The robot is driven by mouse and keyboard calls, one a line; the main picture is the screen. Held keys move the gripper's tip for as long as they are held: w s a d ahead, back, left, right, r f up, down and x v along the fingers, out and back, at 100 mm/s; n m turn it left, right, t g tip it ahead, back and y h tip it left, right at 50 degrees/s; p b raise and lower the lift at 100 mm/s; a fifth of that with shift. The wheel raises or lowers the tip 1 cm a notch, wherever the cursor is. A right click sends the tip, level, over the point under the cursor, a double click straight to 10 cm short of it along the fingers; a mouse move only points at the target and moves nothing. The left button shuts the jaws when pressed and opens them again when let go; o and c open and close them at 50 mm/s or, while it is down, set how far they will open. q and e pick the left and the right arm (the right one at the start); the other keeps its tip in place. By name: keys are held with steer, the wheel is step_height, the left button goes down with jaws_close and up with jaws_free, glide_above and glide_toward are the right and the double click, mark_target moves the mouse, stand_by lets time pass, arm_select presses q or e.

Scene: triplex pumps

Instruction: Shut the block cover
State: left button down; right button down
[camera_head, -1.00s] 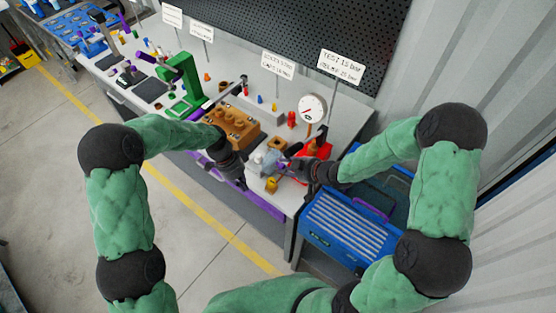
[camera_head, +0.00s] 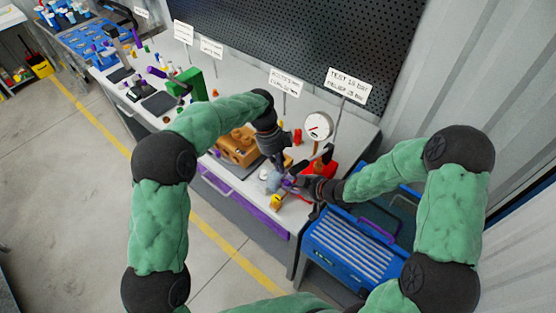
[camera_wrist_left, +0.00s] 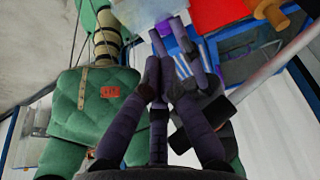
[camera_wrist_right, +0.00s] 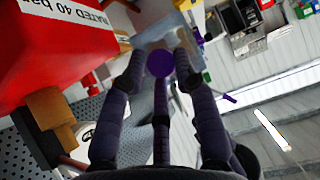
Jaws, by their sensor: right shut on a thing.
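A small grey block (camera_head: 273,180) sits near the front right of the bench; a purple part shows at its right side. My right gripper (camera_head: 290,184) reaches it from the right. In the right wrist view its fingers are around the pale grey block (camera_wrist_right: 165,38), with a round purple part (camera_wrist_right: 160,63) between them. I cannot tell whether the block's cover is up or down. My left gripper (camera_head: 281,163) points down just above and behind the block. In the left wrist view its fingers (camera_wrist_left: 166,68) are close together with nothing visible between them; a purple part (camera_wrist_left: 164,26) lies just beyond.
A red box (camera_head: 319,168) stands right of the block, a pressure gauge (camera_head: 318,126) behind it. A tan pump body (camera_head: 238,150) is to the left. A yellow part (camera_head: 276,201) lies at the front.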

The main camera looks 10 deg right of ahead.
mark_target(280, 178)
arm_select(q)
steer(key=shift+x, duration=2.75)
arm_select(e)
steer(key=shift+s+a+f, duration=0.3)
steer(key=shift+s+f, duration=0.1)
steer(key=shift+s, duration=0.05)
arm_select(q)
steer(key=shift+w+a+r+g, duration=0.15)
steer(key=shift+w+a+g, duration=0.15)
steer(key=shift+w+a, duration=0.25)
arm_select(e)
steer(key=shift+d, duration=0.1)
arm_select(q)
steer(key=shift+w, duration=0.15)
arm_select(e)
steer(key=c, duration=1)
jaws_free()
steer(key=shift+w+r, duration=0.1)
arm_select(q)
steer(key=shift+h, duration=0.3)
arm_select(e)
steer(key=shift+w+r, duration=0.15)
